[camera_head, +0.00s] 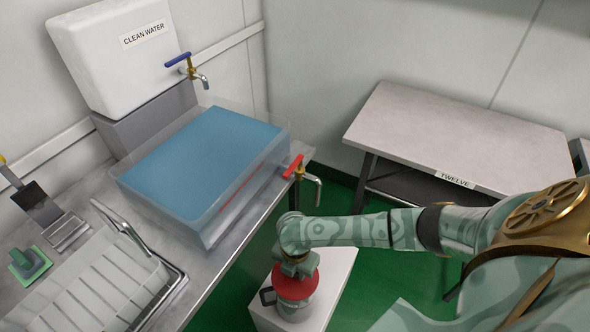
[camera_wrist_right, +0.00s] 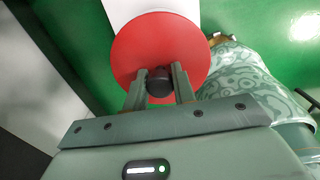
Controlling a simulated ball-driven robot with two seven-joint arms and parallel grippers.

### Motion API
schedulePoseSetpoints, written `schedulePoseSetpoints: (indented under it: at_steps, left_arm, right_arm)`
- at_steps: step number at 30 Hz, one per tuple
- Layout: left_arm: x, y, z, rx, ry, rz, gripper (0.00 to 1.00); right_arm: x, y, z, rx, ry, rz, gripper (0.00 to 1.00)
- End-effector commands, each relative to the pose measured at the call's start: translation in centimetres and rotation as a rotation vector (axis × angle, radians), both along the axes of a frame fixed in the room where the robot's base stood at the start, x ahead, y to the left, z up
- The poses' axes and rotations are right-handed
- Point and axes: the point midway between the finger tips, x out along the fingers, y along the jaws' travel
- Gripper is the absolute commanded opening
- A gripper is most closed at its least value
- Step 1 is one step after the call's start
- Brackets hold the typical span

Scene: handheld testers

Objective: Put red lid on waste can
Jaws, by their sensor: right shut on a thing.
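The red lid (camera_head: 297,286) is a round disc with a dark knob (camera_wrist_right: 158,84), at the lower middle of the head view. My right gripper (camera_head: 298,268) is shut on the knob from above; in the right wrist view its two fingers stand on either side of the knob. The lid's red top (camera_wrist_right: 150,42) fills the upper middle of that view. The grey waste can (camera_head: 295,312) with a dark side handle is directly under the lid. I cannot tell whether the lid rests on the rim or hovers just above it. The can is hidden in the wrist view.
The can stands on a white stand (camera_head: 338,270) over a green floor (camera_head: 240,300). A metal counter at left bears a clear basin of blue water (camera_head: 205,150) with a red-handled tap (camera_head: 300,170) jutting out nearby. A side table (camera_head: 440,130) stands at right.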

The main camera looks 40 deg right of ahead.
Motion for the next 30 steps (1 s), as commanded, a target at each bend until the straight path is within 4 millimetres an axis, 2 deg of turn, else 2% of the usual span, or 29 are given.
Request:
schedulePoseSetpoints:
  at_steps: [3, 4, 6, 14, 17, 20, 27, 30]
  left_arm:
    - [-0.1, 0.0, -0.1, 0.0, 0.002, 0.0, 0.48]
    - [-0.1, 0.0, -0.1, 0.0, 0.002, 0.0, 0.48]
    - [-0.1, 0.0, -0.1, 0.0, 0.002, 0.0, 0.48]
    - [-0.1, 0.0, -0.1, 0.0, 0.002, 0.0, 0.48]
    - [0.0, 0.0, 0.1, 0.0, 0.0, 0.0, 0.48]
    - [0.3, 0.0, 1.0, 0.0, -0.009, -0.001, 0.48]
    - [1.7, 0.0, 4.2, 0.0, -0.04, -0.001, 0.48]
    - [2.0, 0.0, 5.2, 0.0, -0.05, -0.001, 0.48]
  right_arm:
    - [0.0, 0.0, -0.4, 0.0, 0.001, 0.0, 0.04]
    - [0.0, 0.0, -0.4, 0.0, 0.0, 0.0, 0.29]
    - [0.0, 0.0, -0.4, 0.0, 0.0, 0.001, 0.48]
    - [0.0, 0.0, -0.3, 0.0, 0.0, 0.001, 0.48]
    - [0.0, 0.0, 0.3, 0.001, -0.002, 0.001, 0.48]
    - [0.1, 0.0, 2.1, 0.001, -0.004, 0.002, 0.48]
    - [0.1, 0.1, 8.3, 0.001, -0.008, 0.002, 0.48]
    - [0.1, 0.1, 10.3, 0.002, -0.006, 0.001, 0.48]
